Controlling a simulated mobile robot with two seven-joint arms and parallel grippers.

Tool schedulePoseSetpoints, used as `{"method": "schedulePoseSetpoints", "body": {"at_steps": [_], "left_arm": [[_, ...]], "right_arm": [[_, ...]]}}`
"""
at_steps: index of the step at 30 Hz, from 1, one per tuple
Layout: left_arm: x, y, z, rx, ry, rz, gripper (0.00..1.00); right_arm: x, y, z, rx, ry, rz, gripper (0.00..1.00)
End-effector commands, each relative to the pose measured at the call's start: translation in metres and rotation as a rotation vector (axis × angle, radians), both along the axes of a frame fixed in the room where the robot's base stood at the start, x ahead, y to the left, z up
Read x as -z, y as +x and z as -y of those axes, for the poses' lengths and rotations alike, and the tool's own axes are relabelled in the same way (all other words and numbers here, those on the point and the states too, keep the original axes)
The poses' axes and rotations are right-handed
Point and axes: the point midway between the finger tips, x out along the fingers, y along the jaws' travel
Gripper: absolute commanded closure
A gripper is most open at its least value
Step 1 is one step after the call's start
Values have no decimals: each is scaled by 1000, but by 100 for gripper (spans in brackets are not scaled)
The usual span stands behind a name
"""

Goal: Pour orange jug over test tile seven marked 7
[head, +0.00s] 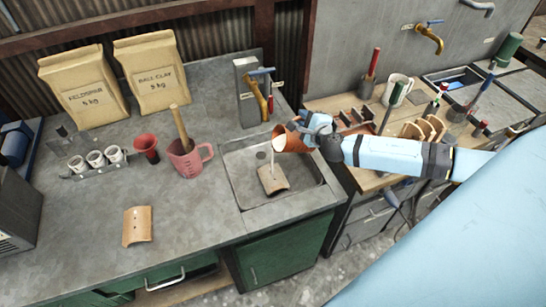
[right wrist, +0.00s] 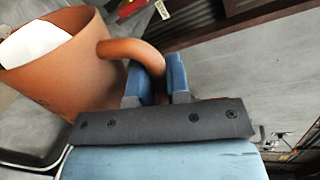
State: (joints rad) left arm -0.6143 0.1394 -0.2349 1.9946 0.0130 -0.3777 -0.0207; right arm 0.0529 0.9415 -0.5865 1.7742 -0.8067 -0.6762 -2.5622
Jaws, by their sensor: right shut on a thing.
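An orange jug (head: 291,139) is held tilted over the sink, its mouth to the left. My right gripper (head: 318,129) is shut on its handle. The right wrist view shows the jug (right wrist: 60,75) with white liquid inside and its curved handle between the blue fingers (right wrist: 160,85). A thin white stream (head: 272,165) falls from the jug onto a curved tan tile (head: 273,180) in the sink. Any number on this tile is too small to read. Another tan tile (head: 137,226) lies on the counter at the left. My left gripper is out of view.
The metal sink (head: 240,180) is set into the grey counter. A pink jug (head: 189,158) with a wooden handle in it, a red funnel cup (head: 146,148), and small white cups (head: 96,159) stand left. A tap block (head: 247,92) is behind the sink. A wooden bench with tools is right.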

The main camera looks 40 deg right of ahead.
Motion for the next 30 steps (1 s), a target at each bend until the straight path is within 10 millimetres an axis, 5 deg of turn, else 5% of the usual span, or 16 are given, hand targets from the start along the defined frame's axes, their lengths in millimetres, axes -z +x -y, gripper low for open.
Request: {"method": "schedulePoseSetpoints", "body": {"at_steps": [30], "left_arm": [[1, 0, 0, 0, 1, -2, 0]], "right_arm": [[2, 3, -10, 0, -103, -22, 100]]}}
